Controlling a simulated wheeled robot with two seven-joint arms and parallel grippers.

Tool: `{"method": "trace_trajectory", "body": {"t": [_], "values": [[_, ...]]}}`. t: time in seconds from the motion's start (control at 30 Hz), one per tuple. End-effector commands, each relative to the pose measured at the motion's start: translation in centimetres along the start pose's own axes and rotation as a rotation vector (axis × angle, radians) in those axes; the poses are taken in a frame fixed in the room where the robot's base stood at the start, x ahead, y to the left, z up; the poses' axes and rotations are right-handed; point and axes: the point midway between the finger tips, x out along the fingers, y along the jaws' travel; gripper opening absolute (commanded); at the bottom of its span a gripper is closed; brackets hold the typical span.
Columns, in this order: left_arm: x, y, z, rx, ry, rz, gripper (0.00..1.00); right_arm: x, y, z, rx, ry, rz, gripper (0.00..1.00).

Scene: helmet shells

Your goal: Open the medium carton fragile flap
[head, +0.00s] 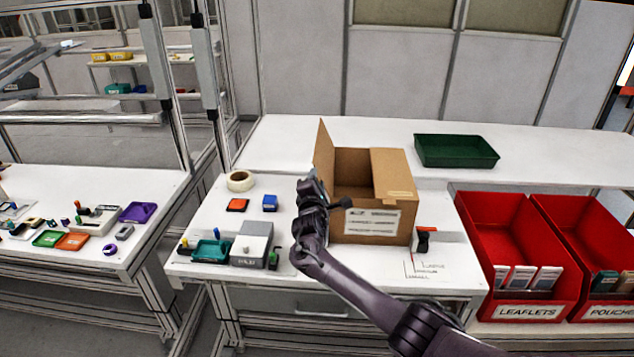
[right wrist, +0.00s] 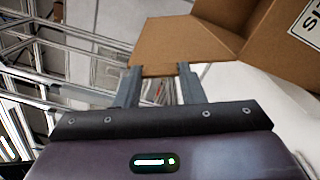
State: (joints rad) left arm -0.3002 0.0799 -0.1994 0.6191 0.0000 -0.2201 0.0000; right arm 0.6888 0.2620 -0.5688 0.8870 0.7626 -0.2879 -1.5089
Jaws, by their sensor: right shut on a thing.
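The brown cardboard carton (head: 372,222) stands on the white table with its top partly open. Its left flap (head: 322,152) stands up, and a right flap (head: 394,172) slopes over part of the opening. A white printed label is on the front, and no fragile mark can be read. My right gripper (head: 311,183) is at the carton's left side, by the left flap. In the right wrist view, my right gripper (right wrist: 157,74) has a brown cardboard edge (right wrist: 158,70) between its fingertips. My left gripper is not in view.
A tape roll (head: 240,181), a blue block (head: 270,202), a grey box (head: 251,243) and a teal tray (head: 210,252) lie left of the carton. An orange-topped tool (head: 424,238) is at its right. Red bins (head: 505,225) stand further right, and a green tray (head: 455,150) behind.

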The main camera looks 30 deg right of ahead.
Motion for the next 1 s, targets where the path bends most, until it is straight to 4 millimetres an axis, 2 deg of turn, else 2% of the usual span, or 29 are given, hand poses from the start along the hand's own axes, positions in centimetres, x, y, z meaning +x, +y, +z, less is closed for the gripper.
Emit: {"method": "trace_trajectory", "body": {"t": [0.03, 0.2, 0.57, 1.0], "values": [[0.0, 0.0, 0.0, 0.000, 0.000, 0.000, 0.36, -0.1, -0.1, -0.1, 0.000, 0.002, -0.002, 0.38], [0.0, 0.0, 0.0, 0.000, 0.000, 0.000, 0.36, -0.1, -0.1, -0.1, 0.000, 0.002, -0.002, 0.58], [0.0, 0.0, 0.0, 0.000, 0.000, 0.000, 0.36, -0.5, -0.1, -0.1, 0.000, 0.001, 0.000, 0.58], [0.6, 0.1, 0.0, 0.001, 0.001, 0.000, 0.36, -6.3, -0.3, -0.1, 0.001, 0.003, -0.001, 0.58]]}}
